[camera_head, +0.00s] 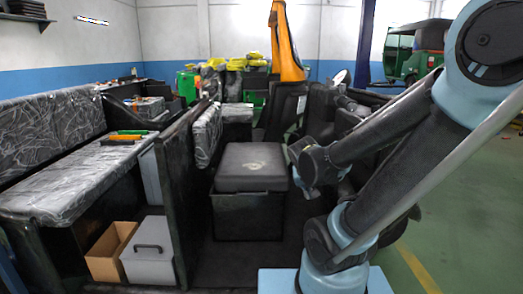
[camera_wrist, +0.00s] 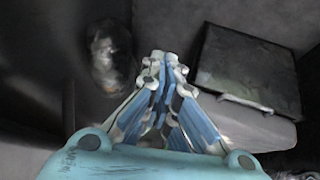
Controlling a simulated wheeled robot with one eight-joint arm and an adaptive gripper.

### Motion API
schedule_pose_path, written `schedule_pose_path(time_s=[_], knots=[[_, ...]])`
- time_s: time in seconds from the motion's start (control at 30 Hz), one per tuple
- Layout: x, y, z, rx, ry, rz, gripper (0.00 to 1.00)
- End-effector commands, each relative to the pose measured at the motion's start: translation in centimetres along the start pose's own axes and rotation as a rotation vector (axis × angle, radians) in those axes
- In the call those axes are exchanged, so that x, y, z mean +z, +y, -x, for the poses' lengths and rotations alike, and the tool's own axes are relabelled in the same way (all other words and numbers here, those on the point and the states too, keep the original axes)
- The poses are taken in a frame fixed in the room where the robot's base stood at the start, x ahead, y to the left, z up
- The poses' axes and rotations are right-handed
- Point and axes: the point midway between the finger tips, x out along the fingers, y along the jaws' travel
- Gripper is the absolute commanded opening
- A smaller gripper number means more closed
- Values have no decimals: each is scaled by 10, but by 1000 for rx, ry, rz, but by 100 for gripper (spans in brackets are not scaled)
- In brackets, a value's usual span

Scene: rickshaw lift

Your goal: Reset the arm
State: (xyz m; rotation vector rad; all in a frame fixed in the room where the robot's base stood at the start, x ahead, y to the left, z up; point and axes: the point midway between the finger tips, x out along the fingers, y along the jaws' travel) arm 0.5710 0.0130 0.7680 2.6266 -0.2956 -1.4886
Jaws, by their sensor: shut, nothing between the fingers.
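My arm shows at the right of the head view, folded, with its forearm reaching left and its dark end beside the black seat box (camera_head: 250,190). The fingertips cannot be made out there. In the wrist view my gripper (camera_wrist: 164,62) is shut, its blue and white fingers brought together at the tips. Nothing is held between them. Below the fingers lies a dark surface, with a dark square panel (camera_wrist: 248,70) to their right, apart from them.
A plastic-wrapped bench (camera_head: 60,190) stands at the left, with an open wooden box (camera_head: 108,255) and a grey case (camera_head: 148,257) under it. A dark upright panel (camera_head: 180,200) separates them from the seat box. Green floor (camera_head: 455,230) is clear at the right.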

Motion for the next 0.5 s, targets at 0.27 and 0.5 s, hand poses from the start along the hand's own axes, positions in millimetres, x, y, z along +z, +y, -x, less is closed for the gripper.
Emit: schedule_pose_path(time_s=[0.27, 0.5], knots=[[52, 26, 22, -55, -167, 19, 0], [95, 32, 45, -142, -280, 41, 0]])
